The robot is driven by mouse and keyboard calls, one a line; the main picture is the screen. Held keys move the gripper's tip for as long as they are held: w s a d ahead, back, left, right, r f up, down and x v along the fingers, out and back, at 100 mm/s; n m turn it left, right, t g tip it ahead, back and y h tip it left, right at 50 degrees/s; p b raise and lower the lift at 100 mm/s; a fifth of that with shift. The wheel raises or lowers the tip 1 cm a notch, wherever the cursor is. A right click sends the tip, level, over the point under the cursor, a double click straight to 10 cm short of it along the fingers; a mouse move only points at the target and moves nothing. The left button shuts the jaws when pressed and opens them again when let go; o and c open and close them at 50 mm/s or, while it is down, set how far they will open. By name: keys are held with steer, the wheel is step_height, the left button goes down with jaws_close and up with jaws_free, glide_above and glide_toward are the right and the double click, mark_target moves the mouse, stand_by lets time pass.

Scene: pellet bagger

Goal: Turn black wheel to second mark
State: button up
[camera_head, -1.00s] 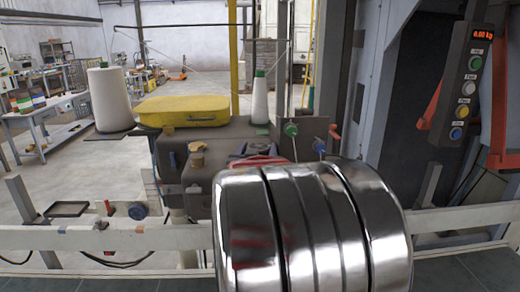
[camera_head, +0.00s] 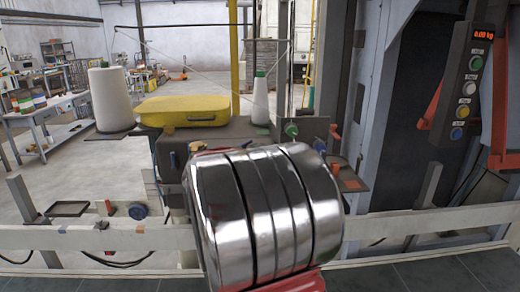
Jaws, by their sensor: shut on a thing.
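I cannot make out the black wheel or its marks. My large chrome arm link fills the lower middle of the view and covers much of the grey sewing machine (camera_head: 236,130). My gripper's fingertips are hidden, so their contact with the wheel does not show. A bit of red shows just above the chrome link at its left; I cannot tell what it belongs to. A green knob (camera_head: 291,130) is visible at the right end of the machine's top.
A yellow cover (camera_head: 184,110) lies on the machine, between a large white thread cone (camera_head: 110,98) and a smaller one (camera_head: 260,101). A pale rail (camera_head: 120,237) crosses in front. A button panel (camera_head: 467,80) hangs at the right.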

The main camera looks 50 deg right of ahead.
steer(key=shift+w+m+g, duration=0.1)
steer(key=shift+m+g, duration=0.4)
steer(key=shift+g, duration=0.3)
steer(key=shift+r, duration=0.1)
steer(key=o, duration=1)
steer(key=shift+o, duration=0.2)
steer(key=shift+a, duration=0.1)
steer(key=a, duration=1.3)
steer(key=shift+s+a, duration=0.3)
steer(key=shift+a, duration=0.05)
